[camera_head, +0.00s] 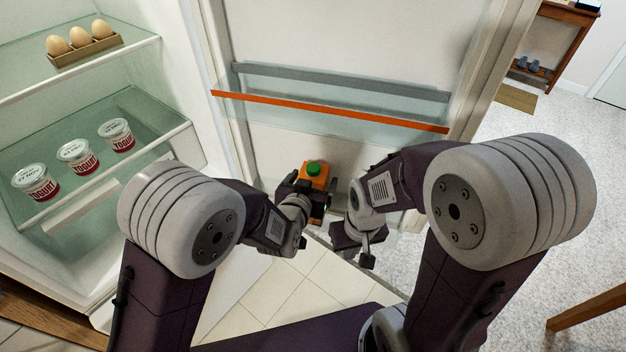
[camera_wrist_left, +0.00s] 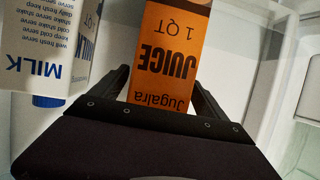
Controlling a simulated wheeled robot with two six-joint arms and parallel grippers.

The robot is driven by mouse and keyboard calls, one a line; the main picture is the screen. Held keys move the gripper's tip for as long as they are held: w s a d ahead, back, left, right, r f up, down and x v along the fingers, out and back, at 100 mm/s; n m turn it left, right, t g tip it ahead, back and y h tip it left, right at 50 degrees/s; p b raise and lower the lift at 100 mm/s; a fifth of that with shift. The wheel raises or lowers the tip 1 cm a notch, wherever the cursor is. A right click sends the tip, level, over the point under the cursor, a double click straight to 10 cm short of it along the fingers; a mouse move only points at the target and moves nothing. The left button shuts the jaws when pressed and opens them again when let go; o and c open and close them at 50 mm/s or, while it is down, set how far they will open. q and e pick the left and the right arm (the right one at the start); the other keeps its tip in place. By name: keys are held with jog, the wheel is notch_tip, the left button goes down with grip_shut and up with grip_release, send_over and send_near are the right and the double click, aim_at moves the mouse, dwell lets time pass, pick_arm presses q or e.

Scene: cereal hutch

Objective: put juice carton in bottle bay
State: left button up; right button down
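The juice carton (camera_head: 316,184) is orange with a green cap (camera_head: 313,168) and sits below the door rack in the head view. In the left wrist view the juice carton (camera_wrist_left: 168,55) stands between the two black fingers, with its print upside down. My left gripper (camera_head: 308,190) has a finger against each side of it; the grip looks closed. My right gripper (camera_head: 352,245) is lower and to the right, with nothing seen in it; its finger gap is unclear. A clear door rack with an orange rim (camera_head: 330,111), perhaps the bottle bay, spans the open fridge door above the carton.
A milk carton (camera_wrist_left: 45,45) is left of the juice in the left wrist view, near a blue cap (camera_wrist_left: 48,101). Yogurt cups (camera_head: 77,156) and an egg tray (camera_head: 86,51) stand on glass fridge shelves at left. The door rack looks empty.

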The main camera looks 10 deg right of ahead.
pick_arm(q)
jog(key=shift+s+r, duration=0.1)
jog(key=shift+s, duration=0.05)
jog(key=shift+r, duration=0.25)
jog(key=b+v, duration=0.6)
jog(key=v, duration=0.6)
jog(key=shift+f, duration=0.1)
